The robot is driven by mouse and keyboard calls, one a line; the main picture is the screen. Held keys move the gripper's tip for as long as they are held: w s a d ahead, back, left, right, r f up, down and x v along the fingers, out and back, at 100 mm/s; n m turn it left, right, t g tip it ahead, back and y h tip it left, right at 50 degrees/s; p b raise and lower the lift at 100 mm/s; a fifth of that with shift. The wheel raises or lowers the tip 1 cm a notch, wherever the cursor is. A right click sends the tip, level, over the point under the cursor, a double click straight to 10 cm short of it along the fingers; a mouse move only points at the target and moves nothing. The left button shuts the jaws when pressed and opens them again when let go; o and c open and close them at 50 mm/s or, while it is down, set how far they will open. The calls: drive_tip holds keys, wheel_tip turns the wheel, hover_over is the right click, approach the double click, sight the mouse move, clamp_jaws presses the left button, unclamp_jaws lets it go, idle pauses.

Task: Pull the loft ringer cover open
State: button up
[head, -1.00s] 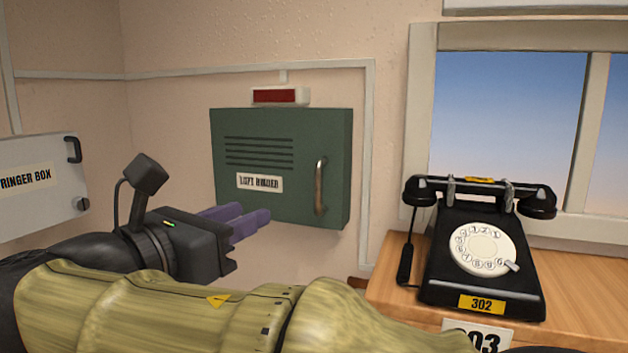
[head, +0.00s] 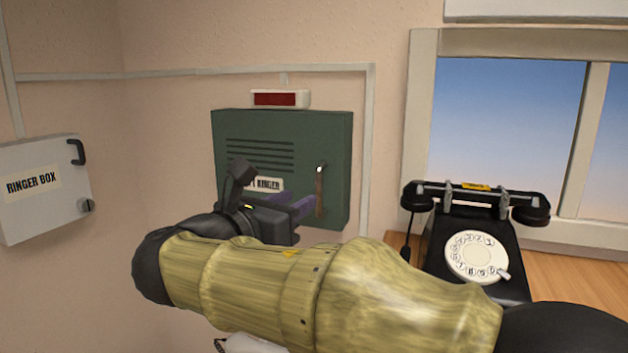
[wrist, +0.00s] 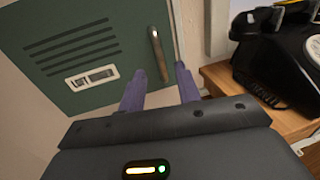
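The loft ringer cover (head: 240,125) is a green box front with slots, a label and a vertical metal handle (head: 320,178) on its right side. It looks shut. My gripper (head: 300,204) is in front of its lower right part, with purple fingers just left of the handle in the head view. The wrist view shows the fingers (wrist: 160,70) apart, with the handle's lower end (wrist: 158,58) appearing between them. Nothing shows clasped, and I cannot tell whether a finger touches the handle. My wrist partly hides the label.
A white ringer box (head: 70,200) hangs on the left wall. A black dial phone (head: 445,235) stands on a wooden desk (head: 575,275) at the right, under a window. A red lamp (head: 280,99) sits above the green box. My forearm crosses in front of the desk.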

sight(317, 189)
drive_tip(key=p+x, duration=0.2)
drive_tip(key=x, duration=0.3)
drive_tip(key=shift+w+d+r, duration=0.1)
drive_tip(key=shift+w+d, duration=0.1)
drive_tip(key=shift+w, duration=0.15)
drive_tip(key=shift+w+d, duration=0.2)
drive_tip(key=shift+w, duration=0.25)
drive_tip(key=shift+c, duration=0.2)
clamp_jaws()
